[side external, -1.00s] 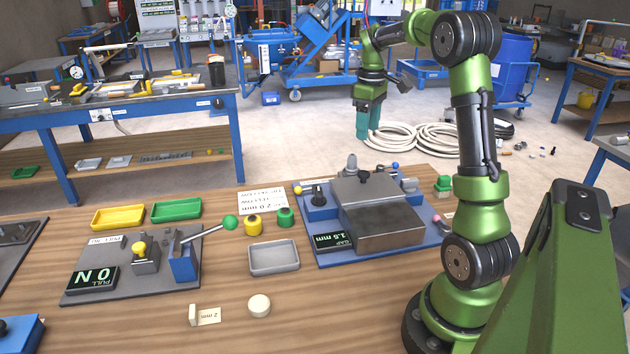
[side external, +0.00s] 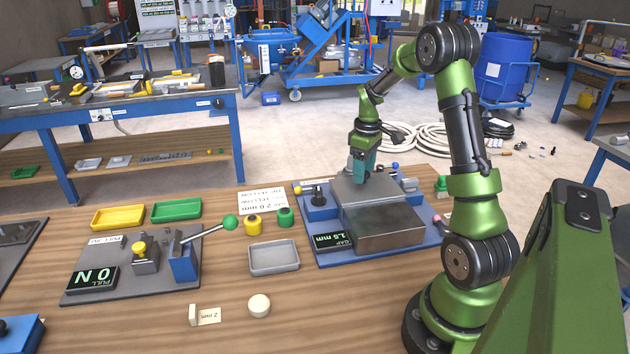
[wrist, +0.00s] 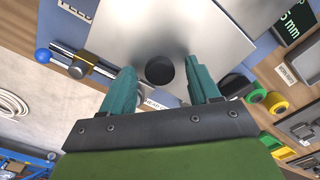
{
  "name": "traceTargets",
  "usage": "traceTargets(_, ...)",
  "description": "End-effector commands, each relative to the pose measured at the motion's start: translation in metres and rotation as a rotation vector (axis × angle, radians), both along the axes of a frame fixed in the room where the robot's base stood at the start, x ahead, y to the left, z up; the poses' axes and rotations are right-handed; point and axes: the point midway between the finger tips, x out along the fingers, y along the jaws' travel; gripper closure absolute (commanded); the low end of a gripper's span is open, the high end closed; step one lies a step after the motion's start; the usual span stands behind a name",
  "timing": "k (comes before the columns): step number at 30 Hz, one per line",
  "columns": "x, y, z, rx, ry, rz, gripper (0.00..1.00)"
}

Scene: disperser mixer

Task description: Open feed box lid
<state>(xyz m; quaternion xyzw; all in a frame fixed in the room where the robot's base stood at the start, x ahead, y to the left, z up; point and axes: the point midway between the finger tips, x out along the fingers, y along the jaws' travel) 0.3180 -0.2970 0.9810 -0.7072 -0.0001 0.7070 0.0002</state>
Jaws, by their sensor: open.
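The feed box (side external: 384,228) is a grey metal box on a blue base plate in the side external view. Its lid (side external: 350,187) is a grey plate that lies shut at the back of the box top. In the wrist view the lid (wrist: 170,35) carries a round black knob (wrist: 159,69). My gripper (wrist: 165,82) is open, with its two teal fingers on either side of the knob and apart from it. In the side external view my gripper (side external: 361,176) is low over the lid and hides the knob there.
A display reading 1.5 mm (side external: 333,240) sits at the box's front left. A blue-knobbed slide (wrist: 75,62) lies beside the lid. A grey tray (side external: 273,258), a yellow pot (side external: 253,225) and a green pot (side external: 286,217) stand left of the base plate.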

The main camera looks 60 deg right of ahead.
Motion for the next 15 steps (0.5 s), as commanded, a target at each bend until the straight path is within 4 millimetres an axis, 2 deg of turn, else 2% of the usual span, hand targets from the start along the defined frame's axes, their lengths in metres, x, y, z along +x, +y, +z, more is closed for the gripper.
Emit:
traceTargets(1, 0.0000, 0.0000, 0.0002, 0.000, 0.000, 0.000, 0.41)
traceTargets(2, 0.0000, -0.0001, 0.0002, 0.000, 0.000, 0.000, 0.45)
traceTargets(12, 0.0001, -0.0001, 0.0006, -0.001, 0.000, 0.000, 0.97)
traceTargets(15, 0.0002, -0.0001, 0.0007, -0.001, 0.000, 0.001, 1.00)
